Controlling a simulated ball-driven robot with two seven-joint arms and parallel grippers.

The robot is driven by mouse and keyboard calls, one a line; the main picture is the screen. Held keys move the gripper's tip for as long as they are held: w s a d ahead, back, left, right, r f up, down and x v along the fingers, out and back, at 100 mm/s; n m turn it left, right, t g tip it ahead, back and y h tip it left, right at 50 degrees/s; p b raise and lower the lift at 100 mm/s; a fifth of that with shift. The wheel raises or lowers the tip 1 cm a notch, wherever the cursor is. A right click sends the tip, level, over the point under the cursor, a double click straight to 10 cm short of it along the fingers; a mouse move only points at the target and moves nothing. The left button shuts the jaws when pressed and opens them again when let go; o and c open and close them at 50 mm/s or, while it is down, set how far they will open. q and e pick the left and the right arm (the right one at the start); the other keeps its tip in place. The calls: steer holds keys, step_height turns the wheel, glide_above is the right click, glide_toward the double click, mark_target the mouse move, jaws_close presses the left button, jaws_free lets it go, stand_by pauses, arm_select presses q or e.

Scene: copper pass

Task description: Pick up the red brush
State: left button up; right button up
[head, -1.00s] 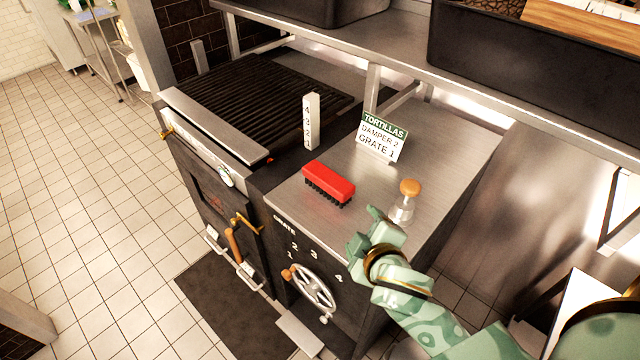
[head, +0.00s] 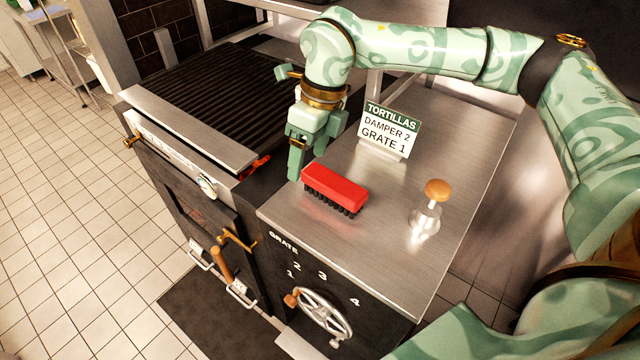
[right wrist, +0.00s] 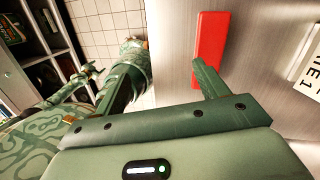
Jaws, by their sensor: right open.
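The red brush (head: 335,188) lies bristles down on the steel counter (head: 400,245), left of the metal knob and in front of the sign. My right gripper (head: 306,160) is open and empty, pointing down just behind the brush's left end. In the head view one finger appears close to that end; I cannot tell if it touches. In the right wrist view the brush's red back (right wrist: 211,50) lies by the tip of the right finger, with bare counter left of it. My left gripper is out of the head view; green parts of mine at the wrist view's left are unclear.
A tortillas sign (head: 388,132) stands behind the brush. A wooden-topped metal knob (head: 431,208) stands to the right. The ribbed grill (head: 215,95) is at left, and a handwheel (head: 322,312) is on the front face. The counter's front is clear.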

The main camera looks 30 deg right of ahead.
mark_target(334, 181)
steer(key=w+d+r+m+h, duration=0.1)
steer(key=d+m+h, duration=0.15)
steer(key=d, duration=0.45)
step_height(334, 181, down, 9)
steer(key=b, duration=0.2)
steer(key=shift+w+b, duration=0.15)
steer(key=shift+b, duration=0.2)
steer(key=f, duration=0.2)
steer(key=f+b, duration=0.1)
steer(key=f, duration=0.3)
steer(key=shift+w+a+f+b, duration=0.15)
steer(key=shift+a+b, duration=0.1)
steer(key=shift+b, duration=0.15)
steer(key=c, duration=1.2)
